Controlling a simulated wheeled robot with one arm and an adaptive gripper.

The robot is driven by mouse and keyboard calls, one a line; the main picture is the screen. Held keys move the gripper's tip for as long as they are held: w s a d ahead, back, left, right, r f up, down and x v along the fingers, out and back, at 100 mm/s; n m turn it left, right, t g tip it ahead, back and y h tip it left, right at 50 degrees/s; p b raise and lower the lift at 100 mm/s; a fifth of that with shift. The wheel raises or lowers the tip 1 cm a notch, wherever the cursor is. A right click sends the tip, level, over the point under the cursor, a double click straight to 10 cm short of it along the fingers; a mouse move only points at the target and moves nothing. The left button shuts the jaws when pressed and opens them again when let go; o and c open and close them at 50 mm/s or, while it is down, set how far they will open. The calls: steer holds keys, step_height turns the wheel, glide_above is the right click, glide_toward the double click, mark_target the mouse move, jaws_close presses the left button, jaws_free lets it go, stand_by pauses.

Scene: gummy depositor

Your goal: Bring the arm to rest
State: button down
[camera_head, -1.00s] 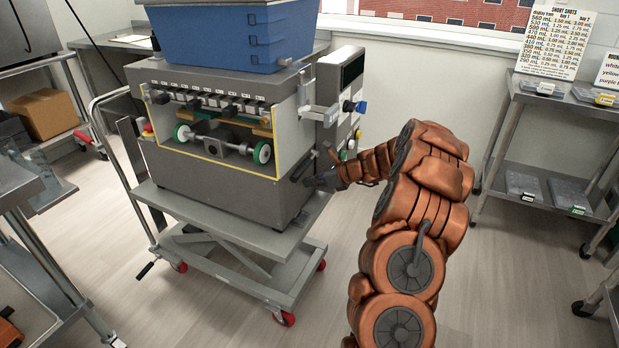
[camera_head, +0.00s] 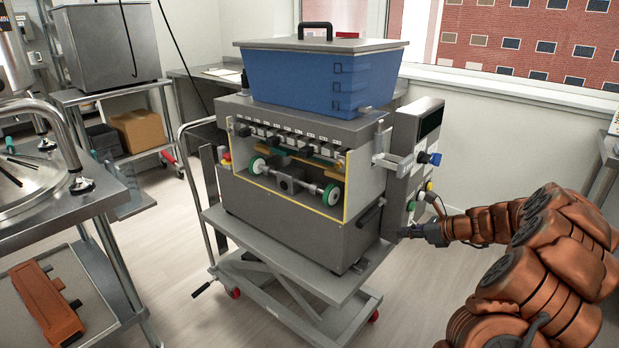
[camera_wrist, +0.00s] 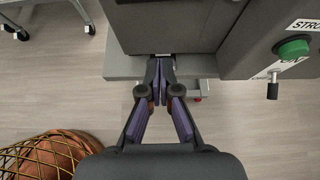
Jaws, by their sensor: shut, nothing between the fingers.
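My gripper (camera_head: 408,232) is at the end of my orange-brown arm, beside the lower right corner of the gummy depositor (camera_head: 290,215). In the wrist view my gripper (camera_wrist: 159,66) is shut with its fingertips together and nothing between them. Its tips point at the edge of the grey cart top (camera_wrist: 120,66) under the depositor's dark body (camera_wrist: 180,25). I cannot tell whether the tips touch the cart. The arm is bent and reaches in from the right of the head view.
A blue hopper (camera_head: 320,80) tops the depositor. A control box (camera_head: 412,160) is on its right side; its green button (camera_wrist: 293,48) and a small lever (camera_wrist: 272,88) show in the wrist view. A steel table (camera_head: 110,190) stands left. Floor shows around the cart (camera_head: 290,290).

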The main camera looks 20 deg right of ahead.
steer(key=shift+a, duration=0.1)
steer(key=s+a+r+n+g+y, duration=0.1)
steer(key=a+r+n+g, duration=0.15)
steer(key=a, duration=0.45)
steer(key=s+a+r+n+g+y, duration=0.1)
steer(key=a+n, duration=0.3)
steer(key=a, duration=0.2)
steer(key=s+a+r+n+g, duration=0.1)
steer(key=s+a+n, duration=0.15)
steer(key=a, duration=0.45)
steer(key=s+a+r+n+g+h, duration=0.1)
steer(key=s+a+n+g, duration=0.4)
steer(key=s+a+n, duration=0.55)
steer(key=s+a+f+n+g+h, duration=0.15)
steer(key=s+n+g+h, duration=0.5)
steer(key=s, duration=1.85)
step_height(320, 180, up, 18)
steer(key=w+n+t+p, duration=0.1)
steer(key=n+t+p, duration=0.2)
steer(key=p, duration=1.3)
steer(key=shift+n+t, duration=0.3)
steer(key=shift+t, duration=0.2)
